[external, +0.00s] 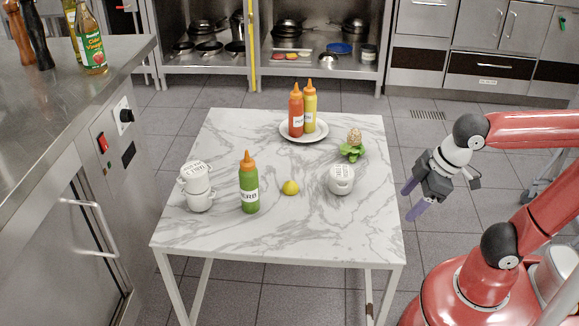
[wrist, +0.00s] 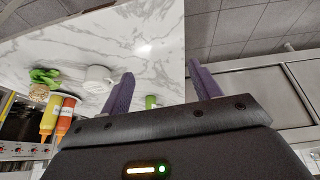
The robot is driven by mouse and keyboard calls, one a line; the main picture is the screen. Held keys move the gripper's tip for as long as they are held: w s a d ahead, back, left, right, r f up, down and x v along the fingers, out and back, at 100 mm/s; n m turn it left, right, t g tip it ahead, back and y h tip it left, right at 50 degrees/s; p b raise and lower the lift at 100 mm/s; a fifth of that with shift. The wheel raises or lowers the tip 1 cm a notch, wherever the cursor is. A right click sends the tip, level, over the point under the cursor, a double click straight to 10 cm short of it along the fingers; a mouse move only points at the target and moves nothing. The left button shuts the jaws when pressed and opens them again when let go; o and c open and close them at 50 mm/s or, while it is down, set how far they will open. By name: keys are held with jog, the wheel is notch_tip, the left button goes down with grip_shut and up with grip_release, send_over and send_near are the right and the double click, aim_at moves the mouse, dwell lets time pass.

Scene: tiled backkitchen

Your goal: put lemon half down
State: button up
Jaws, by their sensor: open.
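My gripper (external: 411,199) is beyond the table's right edge, well apart from the lemon half. Its two purple fingers are spread with nothing between them; they also show in the wrist view (wrist: 160,72). I cannot make out the lemon half for sure in the wrist view, where a small green object shows beside a finger.
A white plate (external: 291,138) holds a red bottle (external: 296,112) and a yellow bottle (external: 310,108). A leafy green vegetable (external: 352,148) lies near the right edge. The table's front is clear. A steel counter (external: 60,90) is at left.

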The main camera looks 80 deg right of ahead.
jog(key=s+a+f, duration=0.1)
jog(key=s+f, duration=0.3)
jog(key=shift+s+t, duration=0.3)
jog(key=shift+a, duration=0.1)
dwell(0.9)
